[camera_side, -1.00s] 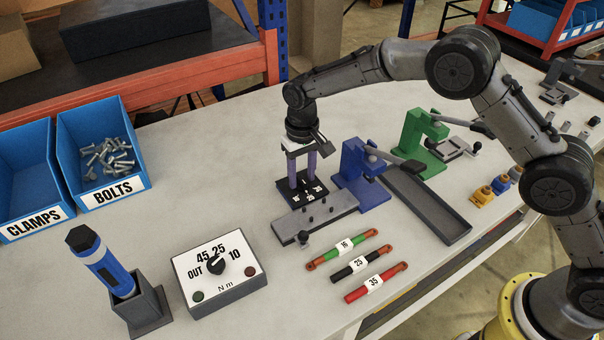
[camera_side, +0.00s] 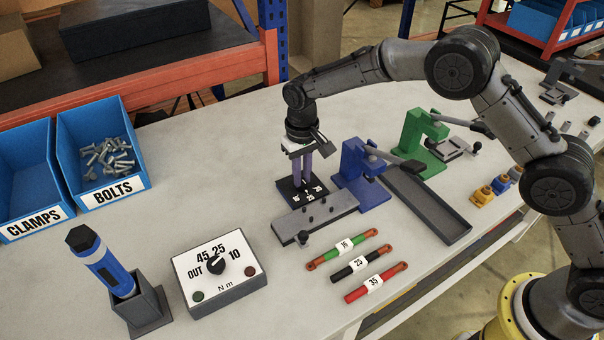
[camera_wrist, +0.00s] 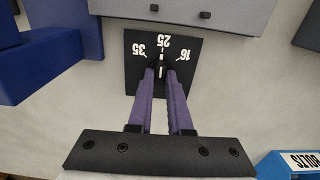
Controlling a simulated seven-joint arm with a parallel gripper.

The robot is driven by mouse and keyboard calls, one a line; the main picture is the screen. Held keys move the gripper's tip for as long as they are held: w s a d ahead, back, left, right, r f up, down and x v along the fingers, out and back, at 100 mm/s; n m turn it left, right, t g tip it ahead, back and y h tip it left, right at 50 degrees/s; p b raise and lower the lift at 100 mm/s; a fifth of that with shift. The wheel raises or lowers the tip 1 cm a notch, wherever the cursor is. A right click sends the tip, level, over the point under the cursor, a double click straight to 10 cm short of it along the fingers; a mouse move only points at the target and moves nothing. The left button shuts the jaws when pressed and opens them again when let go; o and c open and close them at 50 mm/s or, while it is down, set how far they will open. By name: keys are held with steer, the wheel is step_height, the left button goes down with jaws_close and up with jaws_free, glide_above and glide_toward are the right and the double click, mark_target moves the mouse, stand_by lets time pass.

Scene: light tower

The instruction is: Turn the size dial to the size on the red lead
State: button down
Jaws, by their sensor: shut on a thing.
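The size dial is a black square plate (camera_side: 284,188) marked 35, 25 and 16; it also shows in the wrist view (camera_wrist: 137,82). My gripper (camera_side: 303,185) points down over it, with its purple fingers shut on the dial's small dark knob (camera_wrist: 160,72). The fingers hide much of the knob. A white mark between the fingertips appears lined up with 25; 35 is to its left and 16 to its right in the wrist view. The red lead (camera_side: 358,294) lies on the bench with a white tag reading 35 (camera_side: 374,282).
A black lead (camera_side: 344,272) tagged 25 and a green lead (camera_side: 330,256) tagged 16 lie beside the red one. A grey bar (camera_side: 290,227), blue press (camera_side: 352,165) and dark tray (camera_side: 430,205) stand close to the dial. A torque box (camera_side: 225,285) sits front left.

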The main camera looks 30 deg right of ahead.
steer(key=n, duration=0.5)
steer(key=shift+r, duration=0.1)
steer(key=n, duration=0.4)
steer(key=shift+n, duration=0.3)
stand_by(0.5)
steer(key=c, duration=0.8)
jaws_free()
steer(key=shift+c, duration=0.2)
step_height(320, 180, up, 14)
